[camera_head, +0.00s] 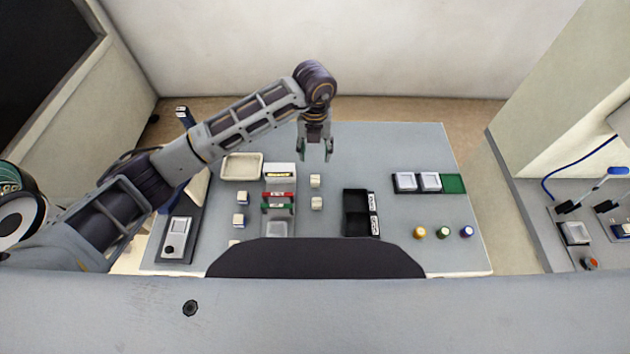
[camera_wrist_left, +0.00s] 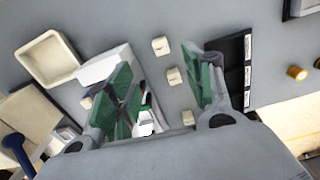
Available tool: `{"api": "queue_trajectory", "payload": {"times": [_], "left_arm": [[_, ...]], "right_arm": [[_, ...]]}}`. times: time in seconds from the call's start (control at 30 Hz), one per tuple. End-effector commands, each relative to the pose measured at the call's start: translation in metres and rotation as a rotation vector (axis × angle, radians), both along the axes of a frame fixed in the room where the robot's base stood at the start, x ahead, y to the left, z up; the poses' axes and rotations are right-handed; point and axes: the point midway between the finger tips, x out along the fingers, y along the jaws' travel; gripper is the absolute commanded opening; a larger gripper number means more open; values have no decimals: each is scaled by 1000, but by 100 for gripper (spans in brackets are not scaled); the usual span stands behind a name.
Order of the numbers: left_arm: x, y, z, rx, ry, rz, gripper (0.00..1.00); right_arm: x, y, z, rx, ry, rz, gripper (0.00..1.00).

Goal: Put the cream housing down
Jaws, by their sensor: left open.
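Small cream housings lie on the grey table. Two sit in a column right of the fixture in the head view, an upper one (camera_head: 315,181) and a lower one (camera_head: 316,203). They also show in the left wrist view, the upper one (camera_wrist_left: 161,46) and the lower one (camera_wrist_left: 175,76). More cream blocks with blue sides (camera_head: 241,197) stand left of the fixture. My left gripper (camera_head: 316,156) is open, pointing down above the back of the table, just behind the upper housing in the picture. My right gripper is not in view.
A cream tray (camera_head: 225,167) and a fixture with red and green bars (camera_head: 278,196) stand at the left. A black divided bin (camera_head: 356,201) is right of the housings. White-topped parts (camera_head: 430,180) and several coloured knobs (camera_head: 444,232) are further right. The table between is clear.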

Motion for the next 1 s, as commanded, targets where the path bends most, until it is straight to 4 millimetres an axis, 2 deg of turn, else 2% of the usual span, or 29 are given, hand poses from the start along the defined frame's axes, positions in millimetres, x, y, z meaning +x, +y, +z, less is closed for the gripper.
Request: {"api": "queue_trajectory", "payload": {"times": [0.17, 0.57, 0.77, 1.0], "left_arm": [[-1, 2, 0, 7, 5, 54, 52], [-1, 1, -2, 5, 5, 56, 52], [-1, 1, -18, 5, 7, 56, 52], [-1, 1, -49, 5, 8, 56, 52]], "right_arm": [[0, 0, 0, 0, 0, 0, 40], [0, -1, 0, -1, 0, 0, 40], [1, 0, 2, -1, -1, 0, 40], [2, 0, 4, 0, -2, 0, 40]]}}
